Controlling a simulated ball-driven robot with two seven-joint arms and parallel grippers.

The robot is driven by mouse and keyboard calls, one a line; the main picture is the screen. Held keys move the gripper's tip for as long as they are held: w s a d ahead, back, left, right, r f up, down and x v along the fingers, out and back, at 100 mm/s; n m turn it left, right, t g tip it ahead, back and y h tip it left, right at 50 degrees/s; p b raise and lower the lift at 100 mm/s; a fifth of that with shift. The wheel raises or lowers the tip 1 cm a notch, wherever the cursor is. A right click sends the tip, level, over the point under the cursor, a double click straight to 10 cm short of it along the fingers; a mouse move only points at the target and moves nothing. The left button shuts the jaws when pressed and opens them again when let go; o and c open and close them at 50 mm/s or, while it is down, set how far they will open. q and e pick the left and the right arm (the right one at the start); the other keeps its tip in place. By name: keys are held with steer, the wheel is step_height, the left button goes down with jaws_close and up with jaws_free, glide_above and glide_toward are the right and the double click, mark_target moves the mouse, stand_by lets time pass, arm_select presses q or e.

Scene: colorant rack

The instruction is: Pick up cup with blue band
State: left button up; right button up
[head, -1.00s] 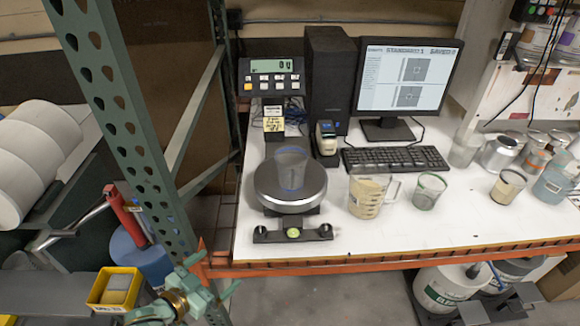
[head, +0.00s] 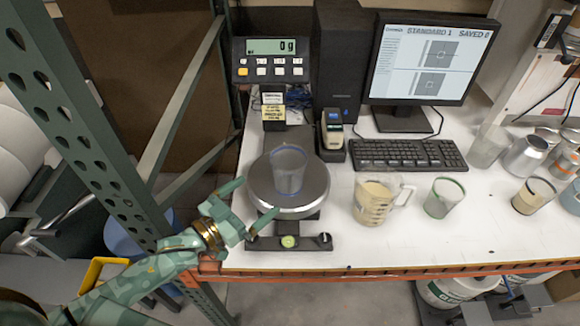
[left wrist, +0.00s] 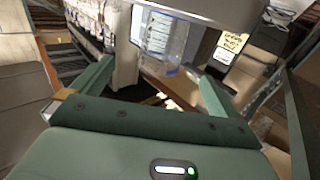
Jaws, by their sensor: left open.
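The clear cup with the blue band (head: 289,170) stands upright on the round plate of the scale (head: 305,197). It also shows in the left wrist view (left wrist: 158,45), beyond the fingers and between them. My left gripper (head: 256,203) is open and empty, at the front left of the scale. Its fingers point toward the cup and are apart from it. In the left wrist view the open fingers (left wrist: 150,80) spread to either side. My right gripper is not in view.
A beige-filled measuring jug (head: 378,200) and a green-banded cup (head: 443,197) stand right of the scale. A keyboard (head: 408,154) and monitor (head: 420,60) are behind. The scale display (head: 270,60) reads 0 g. A green rack post (head: 75,130) rises at the left.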

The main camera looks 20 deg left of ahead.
mark_target(277, 180)
arm_select(q)
steer(key=x, duration=0.4)
steer(key=shift+w+d+r, duration=0.1)
steer(key=shift+w+d, duration=0.05)
steer(key=shift+w, duration=0.1)
steer(key=x, duration=0.2)
steer(key=shift+w+d, duration=0.1)
steer(key=shift+w, duration=0.25)
steer(key=shift+w+d, duration=0.1)
steer(key=shift+w, duration=0.1)
steer(key=x, duration=0.5)
steer(key=shift+w, duration=0.15)
steer(key=c, duration=1.1)
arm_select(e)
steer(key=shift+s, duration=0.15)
arm_select(q)
steer(key=shift+o, duration=0.2)
